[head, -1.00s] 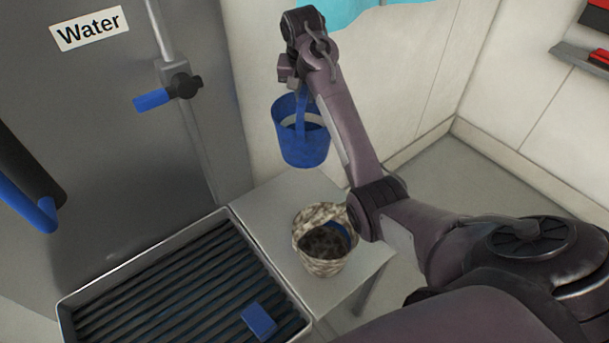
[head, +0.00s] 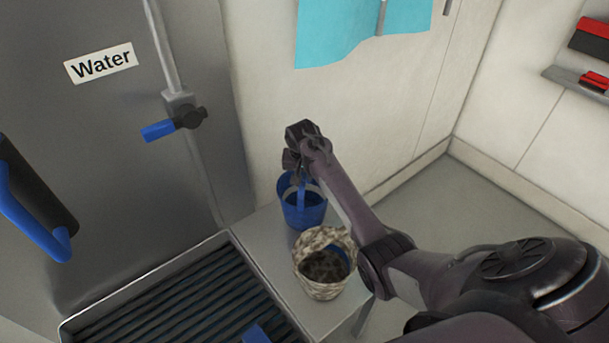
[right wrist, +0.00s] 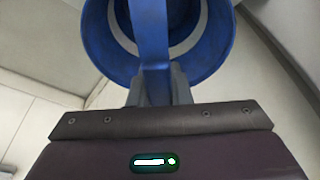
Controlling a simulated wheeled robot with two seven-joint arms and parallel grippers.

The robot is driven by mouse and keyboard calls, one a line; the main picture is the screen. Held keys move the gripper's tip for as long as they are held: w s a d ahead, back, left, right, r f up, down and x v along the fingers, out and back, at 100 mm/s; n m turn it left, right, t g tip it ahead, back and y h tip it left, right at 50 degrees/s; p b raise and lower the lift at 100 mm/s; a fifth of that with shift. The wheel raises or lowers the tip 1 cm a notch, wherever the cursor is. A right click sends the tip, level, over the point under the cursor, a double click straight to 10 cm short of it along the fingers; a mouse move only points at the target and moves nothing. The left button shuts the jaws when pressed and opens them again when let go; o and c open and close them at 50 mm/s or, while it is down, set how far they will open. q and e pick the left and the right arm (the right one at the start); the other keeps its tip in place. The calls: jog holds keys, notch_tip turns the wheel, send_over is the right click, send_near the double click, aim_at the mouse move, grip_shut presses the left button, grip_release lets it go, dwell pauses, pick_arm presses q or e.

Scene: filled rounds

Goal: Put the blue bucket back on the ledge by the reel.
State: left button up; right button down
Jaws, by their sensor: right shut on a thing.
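The blue bucket (head: 308,216) hangs upright by its handle from my right gripper (head: 299,180). It is low over the back part of a small grey ledge or table (head: 264,250), behind a mottled basket. I cannot tell whether its base touches the surface. In the right wrist view my right gripper (right wrist: 156,88) is shut on the flat blue handle, with the bucket's rim (right wrist: 207,72) beyond it. No thing is clearly recognisable as the reel. My left gripper is not in view.
The mottled basket (head: 318,287) with dark contents stands at the ledge's front. A ribbed tray (head: 190,306) lies left of it. A grey panel (head: 90,160) with a blue-handled valve (head: 160,131) rises at left. A turquoise cloth (head: 350,30) hangs on the wall behind.

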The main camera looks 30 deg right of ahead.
jog(key=shift+f, duration=0.45)
jog(key=c, duration=1.3)
grip_release()
jog(key=shift+c, duration=0.2)
jog(key=shift+r, duration=0.1)
jog(key=b+v, duration=0.1)
jog(key=v, duration=1.1)
